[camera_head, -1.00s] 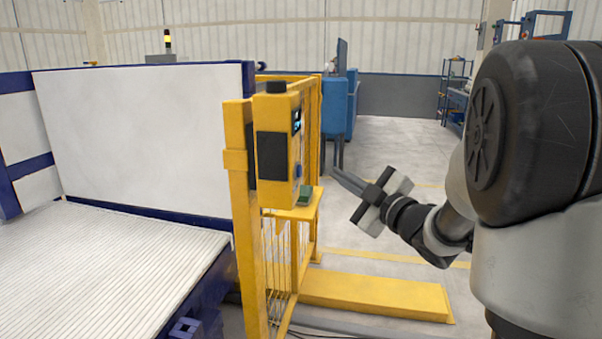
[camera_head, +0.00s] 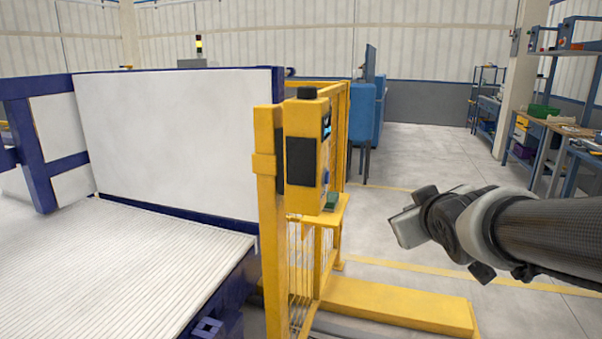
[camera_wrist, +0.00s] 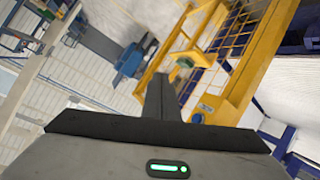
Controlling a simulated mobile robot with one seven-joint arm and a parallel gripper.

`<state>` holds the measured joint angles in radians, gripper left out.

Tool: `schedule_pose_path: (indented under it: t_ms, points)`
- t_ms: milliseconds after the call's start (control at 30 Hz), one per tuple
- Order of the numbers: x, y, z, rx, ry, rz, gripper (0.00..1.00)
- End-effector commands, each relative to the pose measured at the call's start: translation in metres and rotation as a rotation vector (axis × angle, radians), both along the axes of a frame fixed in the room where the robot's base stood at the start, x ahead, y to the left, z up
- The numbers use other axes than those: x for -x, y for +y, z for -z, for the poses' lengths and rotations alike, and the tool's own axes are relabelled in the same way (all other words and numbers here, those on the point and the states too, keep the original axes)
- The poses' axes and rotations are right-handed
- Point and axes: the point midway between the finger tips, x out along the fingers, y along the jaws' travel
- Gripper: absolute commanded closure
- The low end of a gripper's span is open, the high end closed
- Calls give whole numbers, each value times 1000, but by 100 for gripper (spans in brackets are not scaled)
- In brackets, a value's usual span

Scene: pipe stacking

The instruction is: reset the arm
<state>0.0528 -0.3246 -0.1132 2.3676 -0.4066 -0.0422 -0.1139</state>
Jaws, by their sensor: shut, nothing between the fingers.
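My gripper (camera_wrist: 161,92) shows in the wrist view with its dark fingers together, shut and empty. In the head view my gripper (camera_head: 408,228) hangs in free air at the right, to the right of the yellow post with the control box. Its fingers are hard to make out there. My arm comes in from the right edge, close to level. The gripper touches nothing that I can see.
A yellow fence post with a control box (camera_head: 307,150) stands left of my gripper. A yellow floor beam (camera_head: 400,305) lies below. A ribbed white bed (camera_head: 110,265) fills the left. Workbenches (camera_head: 552,128) stand at the back right. Open floor lies between.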

Motion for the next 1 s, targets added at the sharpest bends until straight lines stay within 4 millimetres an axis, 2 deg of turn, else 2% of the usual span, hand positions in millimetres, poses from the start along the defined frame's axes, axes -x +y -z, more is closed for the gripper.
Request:
schedule_pose_path:
  t_ms: [33,200,467,500,767,1000]
  points:
    - [28,6,7,-57,68,45,100]
    - [115,32,43,-230,316,154,100]
    - [221,78,79,-390,603,207,100]
    - [222,78,56,-394,612,210,100]
    - [220,76,-22,-389,609,211,100]
    - [219,76,-120,-388,608,211,100]
